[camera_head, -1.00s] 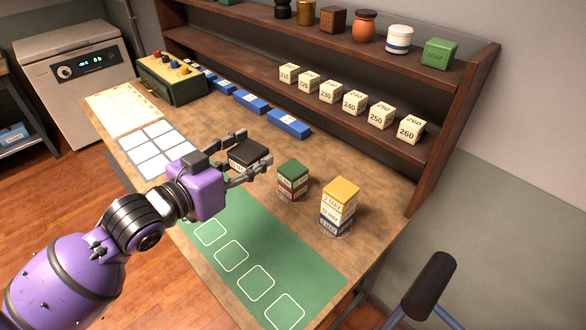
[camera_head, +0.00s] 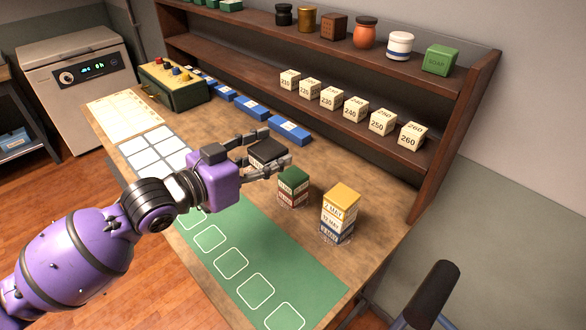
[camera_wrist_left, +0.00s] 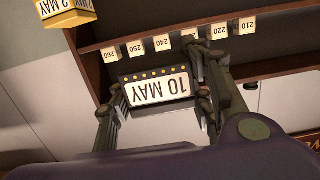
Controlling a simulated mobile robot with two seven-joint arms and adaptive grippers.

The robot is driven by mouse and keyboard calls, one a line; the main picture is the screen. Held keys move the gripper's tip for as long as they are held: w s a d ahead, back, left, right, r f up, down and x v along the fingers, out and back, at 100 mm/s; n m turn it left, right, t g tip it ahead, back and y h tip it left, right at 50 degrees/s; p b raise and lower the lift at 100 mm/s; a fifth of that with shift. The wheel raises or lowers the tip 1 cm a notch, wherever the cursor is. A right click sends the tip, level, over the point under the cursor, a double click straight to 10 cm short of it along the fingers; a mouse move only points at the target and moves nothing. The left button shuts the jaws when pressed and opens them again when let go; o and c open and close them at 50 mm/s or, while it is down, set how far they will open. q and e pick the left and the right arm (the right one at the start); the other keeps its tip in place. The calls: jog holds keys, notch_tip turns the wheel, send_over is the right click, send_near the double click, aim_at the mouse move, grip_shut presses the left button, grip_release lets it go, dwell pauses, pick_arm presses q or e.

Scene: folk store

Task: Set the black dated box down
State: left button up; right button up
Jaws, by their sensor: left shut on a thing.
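The black dated box (camera_head: 267,152) is between the fingers of my left gripper (camera_head: 262,158), over the wooden counter. The left wrist view shows the box (camera_wrist_left: 157,86) with a white label reading 10 MAY, upside down, and a row of yellow dots. My left gripper (camera_wrist_left: 160,105) is shut on it, one finger on each side. I cannot tell whether its underside touches the counter. My right gripper is not in view.
Right of the box stand a green-topped stack (camera_head: 293,187) and a taller yellow-topped stack (camera_head: 340,212). Blue blocks (camera_head: 290,131) lie behind. A green mat (camera_head: 275,262) with white outlined squares and a gridded sheet (camera_head: 155,152) lie in front and left. A shelf (camera_head: 330,72) holds numbered cubes.

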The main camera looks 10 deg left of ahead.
pick_arm(q)
jog(key=w+d+f, duration=0.2)
jog(key=w, duration=0.3)
send_over(293, 175)
jog(key=f, duration=0.5)
jog(key=shift+s+a+b, duration=0.15)
jog(key=shift+s+b, duration=0.15)
jog(key=shift+s, duration=0.1)
jog(key=f, duration=0.1)
jog(key=w+f, duration=0.1)
jog(key=f, duration=0.1)
jog(key=shift+f, duration=0.4)
jog(key=shift+f, duration=0.3)
jog(key=o, duration=1.2)
jog(key=shift+r, duration=0.1)
